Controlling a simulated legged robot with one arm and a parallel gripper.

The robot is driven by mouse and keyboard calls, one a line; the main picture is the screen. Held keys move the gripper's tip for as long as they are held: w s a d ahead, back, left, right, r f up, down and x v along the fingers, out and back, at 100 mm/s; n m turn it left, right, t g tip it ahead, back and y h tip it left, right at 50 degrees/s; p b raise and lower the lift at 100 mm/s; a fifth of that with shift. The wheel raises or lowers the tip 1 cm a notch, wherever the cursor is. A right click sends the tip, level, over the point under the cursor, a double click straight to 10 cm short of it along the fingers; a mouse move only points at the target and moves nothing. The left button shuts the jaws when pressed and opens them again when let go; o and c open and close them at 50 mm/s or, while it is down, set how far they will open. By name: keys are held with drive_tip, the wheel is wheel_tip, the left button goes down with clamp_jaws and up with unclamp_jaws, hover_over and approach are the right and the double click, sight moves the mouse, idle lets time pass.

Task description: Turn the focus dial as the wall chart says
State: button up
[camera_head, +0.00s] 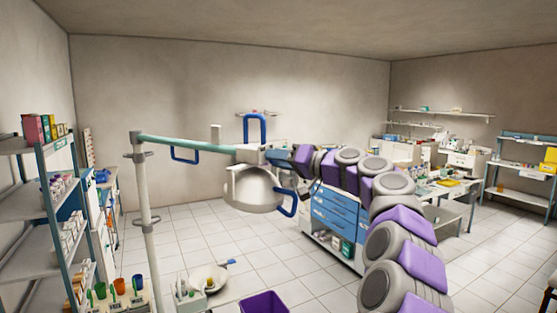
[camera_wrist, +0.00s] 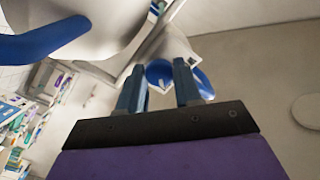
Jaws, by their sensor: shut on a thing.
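The dental lamp (camera_head: 252,190) hangs from a teal arm on a pale post in the head view, with blue handles. My gripper (camera_head: 284,163) is at the right side of its head. In the wrist view, my gripper (camera_wrist: 159,68) has its two blue-grey fingers on either side of a round blue dial (camera_wrist: 157,73) with a pale mark and is shut on it. The fingers cover parts of its rim. The lamp's white housing (camera_wrist: 110,50) fills the upper left there. No readable wall chart shows; a narrow pale panel (camera_head: 88,147) hangs on the left wall, its marks too small to read.
A shelf rack (camera_head: 50,215) with boxes and bottles stands at the left. A blue drawer cabinet (camera_head: 335,215) stands behind my arm. A purple bin (camera_head: 265,303) is on the floor in front. The tiled floor between the post and the cabinet is mostly free.

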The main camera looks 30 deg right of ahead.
drive_tip(key=shift+f, duration=0.1)
drive_tip(key=o, duration=1)
drive_tip(key=shift+d, duration=0.15)
drive_tip(key=shift+o, duration=0.2)
drive_tip(key=shift+s, duration=0.1)
drive_tip(key=v, duration=1.7)
drive_tip(key=shift+d, duration=0.15)
